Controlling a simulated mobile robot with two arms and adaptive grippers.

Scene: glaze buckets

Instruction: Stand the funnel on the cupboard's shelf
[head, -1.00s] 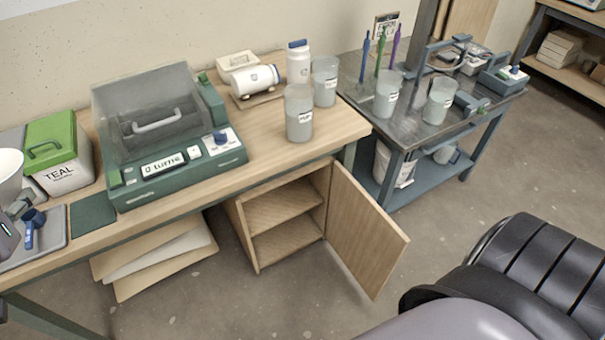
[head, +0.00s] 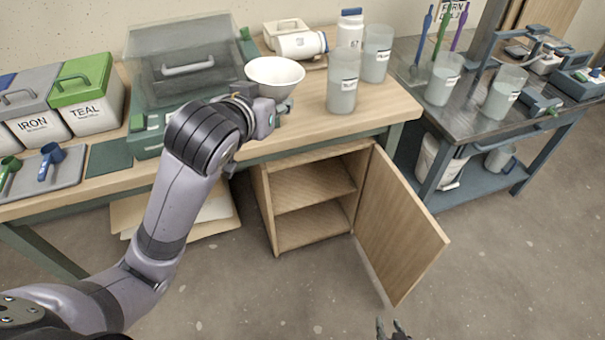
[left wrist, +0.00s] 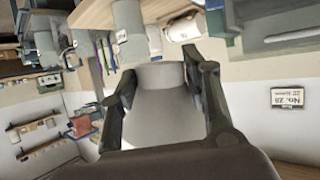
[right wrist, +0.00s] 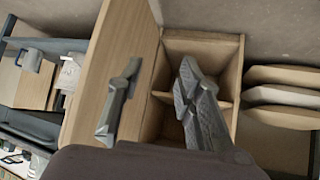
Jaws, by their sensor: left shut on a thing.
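The white funnel (head: 275,72) is held wide mouth up in front of the green machine, above the bench's front edge. My left gripper (head: 268,112) is shut on it; in the left wrist view the funnel (left wrist: 165,115) sits between both fingers. The wooden cupboard (head: 263,205) stands under the bench with its door (head: 395,225) swung open to the right. Its shelf (head: 312,186) is bare in the part I see. My right gripper (head: 392,332) shows only its fingertips at the bottom edge. In the right wrist view it (right wrist: 160,95) is open and empty, facing the cupboard.
Clear labelled beakers (head: 342,92) stand on the bench (head: 395,105) above the cupboard. A dark metal table (head: 425,105) stands to the right, with a white bucket (head: 440,160) below.

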